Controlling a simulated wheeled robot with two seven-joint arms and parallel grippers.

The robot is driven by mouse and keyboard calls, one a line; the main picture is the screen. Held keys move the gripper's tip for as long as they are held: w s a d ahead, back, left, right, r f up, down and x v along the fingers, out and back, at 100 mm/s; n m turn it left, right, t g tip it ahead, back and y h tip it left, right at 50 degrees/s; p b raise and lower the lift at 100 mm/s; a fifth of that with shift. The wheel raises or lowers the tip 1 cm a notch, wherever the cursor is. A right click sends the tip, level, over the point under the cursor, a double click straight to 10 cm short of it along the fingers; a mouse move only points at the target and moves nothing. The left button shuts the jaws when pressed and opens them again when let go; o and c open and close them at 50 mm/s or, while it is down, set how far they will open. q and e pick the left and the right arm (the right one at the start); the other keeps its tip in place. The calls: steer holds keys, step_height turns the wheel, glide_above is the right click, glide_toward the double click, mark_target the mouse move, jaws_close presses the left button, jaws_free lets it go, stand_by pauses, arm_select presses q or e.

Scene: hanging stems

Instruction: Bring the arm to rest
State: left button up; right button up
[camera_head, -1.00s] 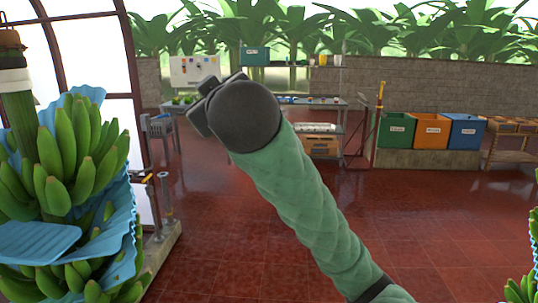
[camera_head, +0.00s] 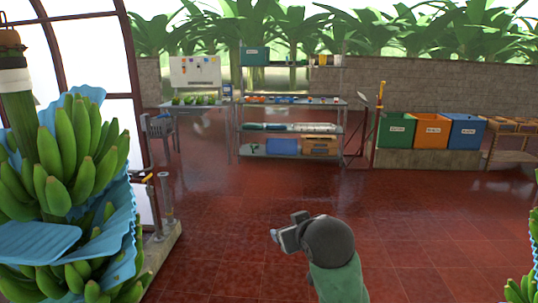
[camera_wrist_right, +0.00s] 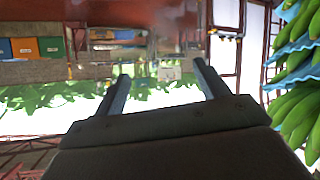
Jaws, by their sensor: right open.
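My right arm shows at the bottom of the head view, with a green sleeve and a dark round wrist. Its gripper (camera_head: 283,236) is low in front of the red floor. In the right wrist view the two fingers of the right gripper (camera_wrist_right: 160,90) stand wide apart with nothing between them. That view is upside down. My left gripper is not in either view.
A banana bunch (camera_head: 68,150) with blue sheets hangs close at the left. Another bunch (camera_head: 522,289) shows at the lower right edge. A shelf rack (camera_head: 290,101), a table (camera_head: 197,105) and coloured bins (camera_head: 431,131) stand far back. The red floor (camera_head: 230,230) between is clear.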

steer(key=s+d+f+m+g+h, duration=0.1)
steer(key=s+d+f+g, duration=0.2)
steer(key=f, duration=0.6)
steer(key=s+d+f+m, duration=0.1)
steer(key=s+d+f, duration=0.3)
steer(key=f, duration=0.5)
steer(key=s+d+f+g+h, duration=0.1)
steer(key=s+d+f+g, duration=0.1)
steer(key=s+f, duration=0.55)
steer(key=s+d+f+m+g, duration=0.1)
steer(key=s+f+g, duration=0.4)
steer(key=s+f, duration=1.3)
steer(key=s, duration=0.4)
steer(key=shift+f, duration=0.35)
steer(key=shift+g, duration=0.3)
